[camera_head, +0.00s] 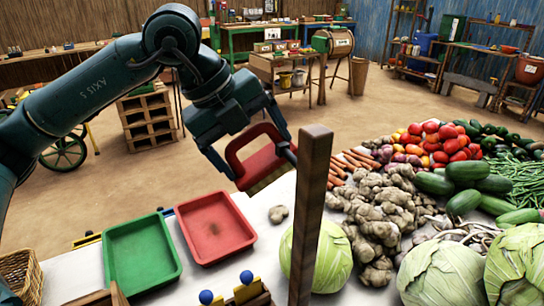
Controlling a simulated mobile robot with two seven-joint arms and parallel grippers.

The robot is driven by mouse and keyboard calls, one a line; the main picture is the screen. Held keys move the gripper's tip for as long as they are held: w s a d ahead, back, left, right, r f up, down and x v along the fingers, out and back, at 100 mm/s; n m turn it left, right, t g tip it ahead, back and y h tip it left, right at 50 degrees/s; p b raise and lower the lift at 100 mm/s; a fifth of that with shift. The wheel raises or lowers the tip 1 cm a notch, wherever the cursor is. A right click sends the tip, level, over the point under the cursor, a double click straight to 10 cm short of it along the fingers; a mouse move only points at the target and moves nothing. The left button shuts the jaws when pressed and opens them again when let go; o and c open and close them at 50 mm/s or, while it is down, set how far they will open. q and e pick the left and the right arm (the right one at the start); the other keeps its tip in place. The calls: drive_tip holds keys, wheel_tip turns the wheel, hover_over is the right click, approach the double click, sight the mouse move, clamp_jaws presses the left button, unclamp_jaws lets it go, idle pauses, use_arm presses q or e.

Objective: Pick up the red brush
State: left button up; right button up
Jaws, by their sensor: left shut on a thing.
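The red brush (262,158) has a red body with a loop-like handle and brown bristles below. My left gripper (245,145) comes in from the upper left and is shut on the brush. It holds the brush in the air, above and behind the red tray. A wooden post in front stands close to the brush's right edge. My right gripper is not in view.
A green tray (142,254) and a red tray (215,228) lie on the white table. A wooden post (310,215) rises in front. Cabbages (443,275), ginger-like roots (385,205), tomatoes (450,145) and cucumbers (467,170) crowd the right. A basket (20,275) stands lower left.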

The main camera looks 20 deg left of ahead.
use_arm(q)
drive_tip(key=s+a+f+b, duration=0.2)
drive_tip(key=s+a+b, duration=0.1)
drive_tip(key=s+a, duration=0.7)
drive_tip(key=shift+a+b, duration=0.2)
drive_tip(key=shift+b, duration=0.15)
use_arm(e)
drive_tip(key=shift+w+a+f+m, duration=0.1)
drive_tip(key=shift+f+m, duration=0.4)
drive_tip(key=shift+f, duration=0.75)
